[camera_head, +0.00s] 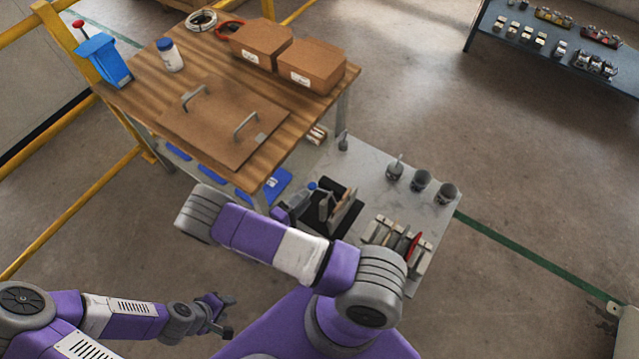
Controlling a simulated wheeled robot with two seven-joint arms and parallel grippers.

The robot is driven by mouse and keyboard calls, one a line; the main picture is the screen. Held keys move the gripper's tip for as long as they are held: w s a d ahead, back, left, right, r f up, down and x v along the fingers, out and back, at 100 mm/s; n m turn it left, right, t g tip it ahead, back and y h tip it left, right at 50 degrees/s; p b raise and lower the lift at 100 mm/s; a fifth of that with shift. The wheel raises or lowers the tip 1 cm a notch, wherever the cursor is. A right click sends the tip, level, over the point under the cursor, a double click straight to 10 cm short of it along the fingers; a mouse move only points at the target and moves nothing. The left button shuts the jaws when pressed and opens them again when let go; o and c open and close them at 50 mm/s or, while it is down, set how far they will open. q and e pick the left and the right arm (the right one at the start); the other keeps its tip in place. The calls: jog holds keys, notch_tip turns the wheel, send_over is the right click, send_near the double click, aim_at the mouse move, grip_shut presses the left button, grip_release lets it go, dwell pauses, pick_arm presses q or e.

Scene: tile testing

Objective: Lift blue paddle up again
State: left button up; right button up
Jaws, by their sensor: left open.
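No paddle shows clearly. A small blue piece (312,186) stands by the black stand (332,212) on the low grey table, and it may be part of the blue paddle. A purple-and-grey part of what seems to be my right gripper (292,208) is close beside it. Whether they touch is unclear, and my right arm hides much of this spot. My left gripper (228,315) is open and empty at the lower left, over the floor and apart from the tables.
The grey table (375,175) holds dark cups (420,183) and a rack (393,242). Yellow rails (75,205) stand left.

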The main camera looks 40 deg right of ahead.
jog(key=shift+w+d+r+n+t+h, duration=0.1)
jog(key=shift+w+n+t+h, duration=0.1)
jog(key=shift+n+t, duration=0.3)
jog(key=shift+w+r+n+t+h, duration=0.1)
jog(key=shift+n+t+h, duration=0.1)
jog(key=shift+n+t, duration=0.3)
jog(key=b+x, duration=0.1)
jog(key=x, duration=0.6)
jog(key=shift+d, duration=0.1)
